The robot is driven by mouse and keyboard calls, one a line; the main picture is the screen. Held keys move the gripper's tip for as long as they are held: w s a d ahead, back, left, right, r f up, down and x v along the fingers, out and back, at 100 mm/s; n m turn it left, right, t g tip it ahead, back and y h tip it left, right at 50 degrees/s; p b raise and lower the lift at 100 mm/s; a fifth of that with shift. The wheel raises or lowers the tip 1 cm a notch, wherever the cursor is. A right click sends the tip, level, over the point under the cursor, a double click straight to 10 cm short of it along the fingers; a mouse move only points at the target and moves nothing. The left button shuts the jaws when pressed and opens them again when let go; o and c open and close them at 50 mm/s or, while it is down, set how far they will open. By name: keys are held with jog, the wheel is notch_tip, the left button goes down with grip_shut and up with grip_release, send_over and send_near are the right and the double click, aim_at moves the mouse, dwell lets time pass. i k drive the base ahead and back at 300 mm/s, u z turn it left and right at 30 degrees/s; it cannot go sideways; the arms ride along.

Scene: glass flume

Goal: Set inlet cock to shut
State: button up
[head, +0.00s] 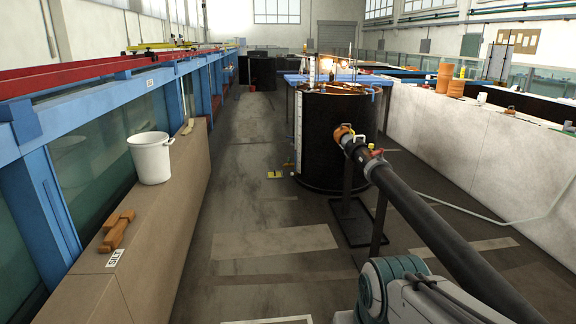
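A thick dark pipe (425,215) slopes from the lower right up to a large black round tank (325,120). Near its tank end there is an orange-brown fitting (342,132) with a small pale handle by it. A small red handle (376,153) sits on top of the pipe just nearer to me. One of these looks to be the inlet cock; no label shows which, and its setting is too small to tell. My arm shows at the bottom right, short of the fittings. My gripper is not in view.
Pipe stands (352,215) rise from the floor under the pipe. A white bucket (151,157) and a wooden piece (117,231) rest on the left ledge by a "SILT" label (114,257). A white wall (480,150) runs along the right.

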aim_at(380, 151)
jog(key=i, duration=1.1)
jog(key=z, duration=2.65)
jog(key=i, duration=0.9)
jog(key=u, duration=2.25)
jog(key=i, duration=1)
jog(key=u, duration=0.1)
